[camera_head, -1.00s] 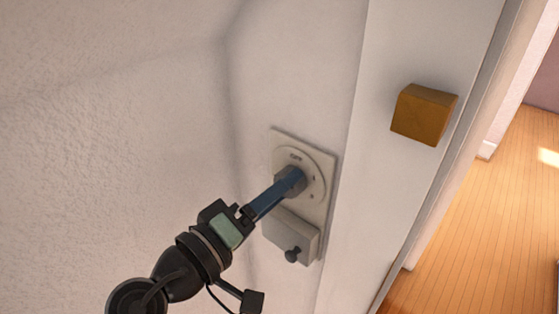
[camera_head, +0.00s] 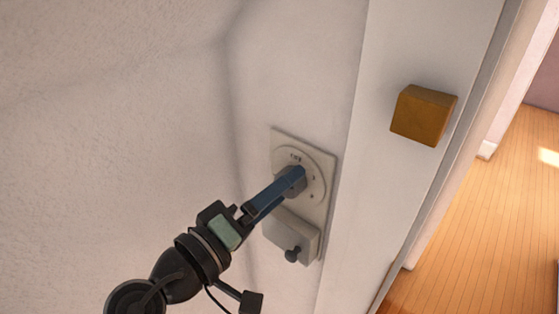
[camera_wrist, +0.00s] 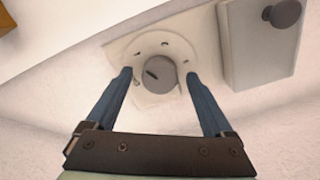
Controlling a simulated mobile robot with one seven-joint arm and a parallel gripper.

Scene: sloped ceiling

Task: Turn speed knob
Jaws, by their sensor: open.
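The speed knob is a round grey knob (camera_wrist: 160,73) with a dark pointer mark, at the centre of a pale round dial (camera_wrist: 178,47) with small dark marks. In the head view the dial plate (camera_head: 321,170) is on the wall, and the knob (camera_head: 291,176) is partly hidden by my fingers. My gripper (camera_wrist: 160,76) has its two blue fingers apart, one on each side of the knob. In the wrist view gaps show between the fingertips and the knob. My gripper also shows in the head view (camera_head: 290,182), reaching the dial from the lower left.
A pale box with a dark round knob (camera_head: 293,254) is mounted just below the dial; it also shows in the wrist view (camera_wrist: 283,13). An orange-brown block (camera_head: 423,115) sticks out from the white door frame on the right. The wall to the left is bare.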

